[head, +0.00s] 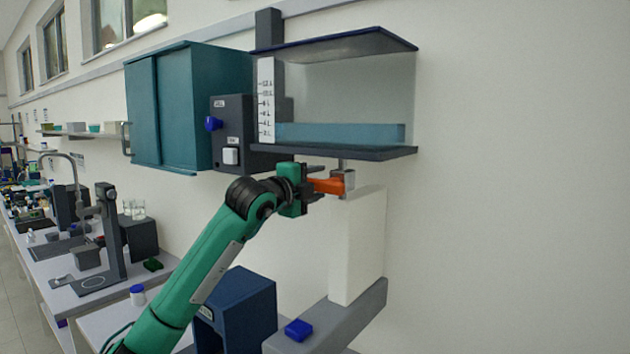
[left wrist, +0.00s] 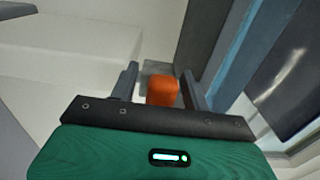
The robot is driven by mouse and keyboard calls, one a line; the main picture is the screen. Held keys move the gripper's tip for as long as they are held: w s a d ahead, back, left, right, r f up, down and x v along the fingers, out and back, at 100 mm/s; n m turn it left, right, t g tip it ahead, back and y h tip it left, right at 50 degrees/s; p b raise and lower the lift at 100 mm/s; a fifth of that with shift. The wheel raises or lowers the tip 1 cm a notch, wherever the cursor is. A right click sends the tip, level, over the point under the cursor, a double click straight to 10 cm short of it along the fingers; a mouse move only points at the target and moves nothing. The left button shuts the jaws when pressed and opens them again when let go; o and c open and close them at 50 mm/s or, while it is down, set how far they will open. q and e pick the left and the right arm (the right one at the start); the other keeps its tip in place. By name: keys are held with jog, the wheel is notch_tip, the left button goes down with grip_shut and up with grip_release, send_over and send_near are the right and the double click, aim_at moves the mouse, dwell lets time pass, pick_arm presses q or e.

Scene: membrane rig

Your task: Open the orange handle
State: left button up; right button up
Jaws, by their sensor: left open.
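The orange handle (head: 327,186) sticks out to the left from a small grey valve (head: 342,176) under the clear tank (head: 345,95). My left gripper (head: 312,190) is at the handle's left end. In the left wrist view the handle (left wrist: 162,90) lies between the two fingers of the left gripper (left wrist: 163,86), nearer the right finger. The fingers are apart, with a gap showing on the left side of the handle. The handle's far part and most of the valve are hidden in the left wrist view. My right gripper is in neither view.
A white block (head: 358,245) stands below the valve on a grey shelf (head: 335,325). A dark control box (head: 240,120) with a blue knob (head: 213,123) is left of the tank. A blue cap-like block (head: 298,330) lies on the shelf. The wall at right is clear.

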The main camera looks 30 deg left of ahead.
pick_arm(q)
jog(key=c, duration=1)
